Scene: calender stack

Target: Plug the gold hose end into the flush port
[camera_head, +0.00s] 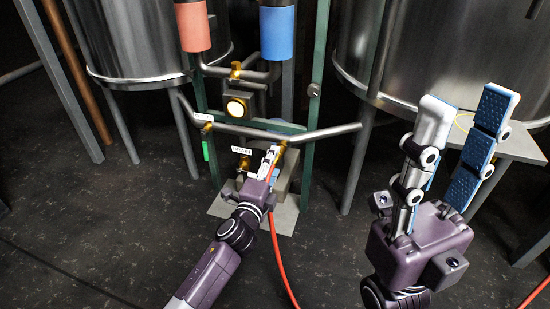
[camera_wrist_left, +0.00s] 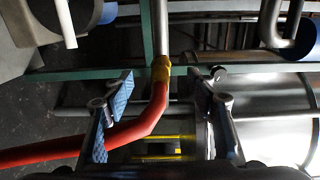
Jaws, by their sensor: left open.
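The gold hose end (camera_wrist_left: 160,68) sits at the tip of the red hose (camera_wrist_left: 150,115) and meets the end of a steel pipe (camera_wrist_left: 160,25) in line; I cannot tell how deep it is seated. In the head view, the gold hose end (camera_head: 282,148) is small, at the pipework. My left gripper (camera_head: 272,158) is in front of it, and in the wrist view its blue-padded fingers (camera_wrist_left: 168,105) stand apart on both sides of the hose, not touching it. My right gripper (camera_head: 466,104) is raised, open and empty at the right. No flush port label is clearly readable.
Steel tanks (camera_head: 140,45) and (camera_head: 450,60) stand behind on legs. A green frame (camera_head: 312,120) carries pipes, gold valves, white labels (camera_head: 200,117) and a lit lamp (camera_head: 236,107). A small table (camera_head: 515,148) stands behind my right gripper. The red hose trails across open dark floor.

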